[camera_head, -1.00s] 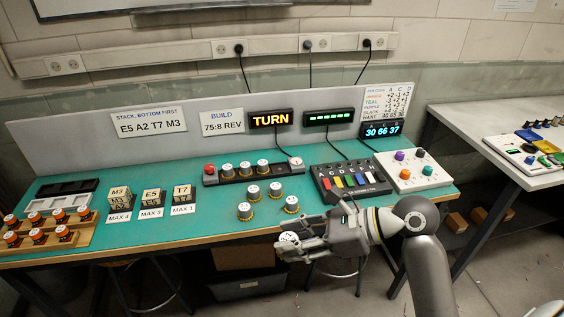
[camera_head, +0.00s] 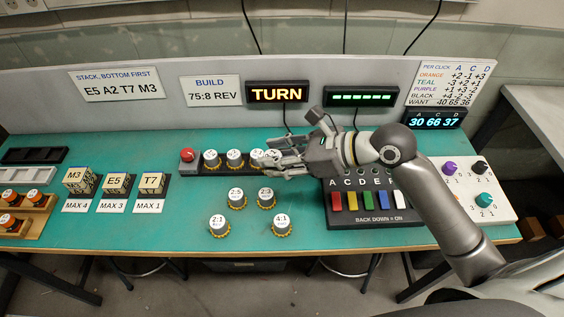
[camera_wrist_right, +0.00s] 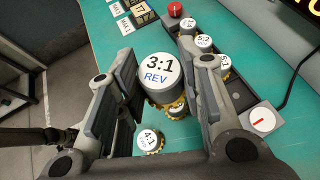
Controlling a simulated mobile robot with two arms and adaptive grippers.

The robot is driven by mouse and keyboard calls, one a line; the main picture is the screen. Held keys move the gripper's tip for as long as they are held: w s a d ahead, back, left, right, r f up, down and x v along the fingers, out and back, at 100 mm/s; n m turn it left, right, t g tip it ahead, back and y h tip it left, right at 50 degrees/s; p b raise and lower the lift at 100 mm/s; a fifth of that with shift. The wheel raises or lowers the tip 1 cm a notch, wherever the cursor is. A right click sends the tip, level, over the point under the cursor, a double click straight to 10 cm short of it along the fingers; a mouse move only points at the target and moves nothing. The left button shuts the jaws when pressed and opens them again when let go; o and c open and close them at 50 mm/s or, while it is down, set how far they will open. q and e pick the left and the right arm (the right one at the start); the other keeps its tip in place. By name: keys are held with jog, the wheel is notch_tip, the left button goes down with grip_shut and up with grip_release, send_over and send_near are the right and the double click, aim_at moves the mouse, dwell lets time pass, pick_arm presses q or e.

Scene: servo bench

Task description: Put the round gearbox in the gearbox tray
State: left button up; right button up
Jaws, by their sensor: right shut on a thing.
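The round gearbox, white-topped, marked "3:1 REV" with a gold toothed rim, is between my right gripper's fingers in the right wrist view (camera_wrist_right: 160,76). My right gripper (camera_head: 274,162) is shut on it; it also shows in the right wrist view (camera_wrist_right: 158,90). The gearbox tray (camera_head: 190,169) is a long dark tray with a red button at its left end. Three white-topped gearboxes sit in it in the right wrist view, where the tray (camera_wrist_right: 240,95) lies right of the held gearbox. My gripper hides the tray's right end in the head view. My left gripper is not in view.
Several similar gearboxes stand on the teal bench in front of the tray, including "2:1" (camera_head: 219,225) and "4:1" (camera_head: 281,225). A switch box (camera_head: 372,212) lies under my right arm. Lettered blocks (camera_head: 116,184) stand left. A "TURN" display (camera_head: 278,94) stands behind.

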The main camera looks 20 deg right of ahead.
jog(key=shift+s+a+f, duration=0.1)
jog(key=shift+a+f, duration=0.5)
jog(key=shift+a, duration=0.1)
jog(key=shift+f, duration=0.15)
jog(key=w+d+f, duration=0.2)
jog(key=w, duration=0.1)
jog(key=w+d+f, duration=0.2)
jog(key=w+f, duration=0.1)
jog(key=w, duration=0.1)
jog(key=w+d+f, duration=0.2)
jog(key=w+f, duration=0.1)
jog(key=w, duration=0.1)
jog(key=shift+w+f+b, duration=0.15)
jog(key=shift+b, duration=0.2)
jog(key=shift+w+d+f, duration=0.25)
jog(key=shift+w+f, duration=0.2)
jog(key=shift+f, duration=0.2)
notch_tip(320, 180, down, 3)
jog(key=shift+w+f, duration=0.1)
jog(key=shift+f, duration=0.05)
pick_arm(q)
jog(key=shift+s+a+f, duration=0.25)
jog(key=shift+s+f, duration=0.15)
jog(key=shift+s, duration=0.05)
